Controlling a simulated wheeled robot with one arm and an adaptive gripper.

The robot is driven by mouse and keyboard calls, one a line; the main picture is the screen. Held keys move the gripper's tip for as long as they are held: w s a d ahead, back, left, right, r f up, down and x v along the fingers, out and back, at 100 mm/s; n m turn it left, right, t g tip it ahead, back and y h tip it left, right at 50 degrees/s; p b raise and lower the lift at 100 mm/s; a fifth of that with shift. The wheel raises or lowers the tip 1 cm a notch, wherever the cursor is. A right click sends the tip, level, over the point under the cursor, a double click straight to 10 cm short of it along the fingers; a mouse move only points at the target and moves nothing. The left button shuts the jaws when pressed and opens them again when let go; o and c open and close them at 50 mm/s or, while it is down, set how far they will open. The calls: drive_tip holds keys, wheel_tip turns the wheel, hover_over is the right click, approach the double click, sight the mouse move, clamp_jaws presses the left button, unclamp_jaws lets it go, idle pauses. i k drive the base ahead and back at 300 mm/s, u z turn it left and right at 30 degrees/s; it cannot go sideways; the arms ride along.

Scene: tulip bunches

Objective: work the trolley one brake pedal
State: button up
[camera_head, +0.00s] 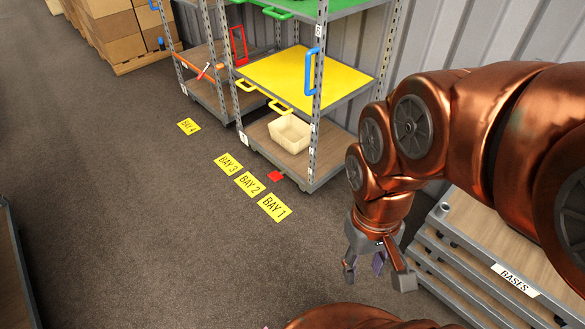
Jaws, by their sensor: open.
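A red pedal (276,176) sticks out low at the front of the near trolley (318,105), close to the floor. This trolley has grey perforated posts, a green upper shelf, a yellow middle shelf, a wooden bottom deck and a blue handle (312,72) on its right front post. My gripper (376,272) hangs in front and to the right of the trolley, pointing down, with its fingers spread and nothing between them. It is well apart from the pedal. The small tags on the posts are hard to read.
A cream bin (290,134) sits on the bottom deck. Yellow floor labels BAY 1 (275,207), BAY 2 and BAY 3 lie in front. A second trolley (212,92) stands behind left. A BASES stack (515,279) is at lower right.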

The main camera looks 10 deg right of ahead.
sight(275, 177)
drive_tip(key=i, duration=0.45)
drive_tip(key=z, duration=0.2)
drive_tip(key=k, duration=0.3)
drive_tip(key=u, duration=0.6)
drive_tip(key=i, duration=1.25)
drive_tip(key=z, duration=0.65)
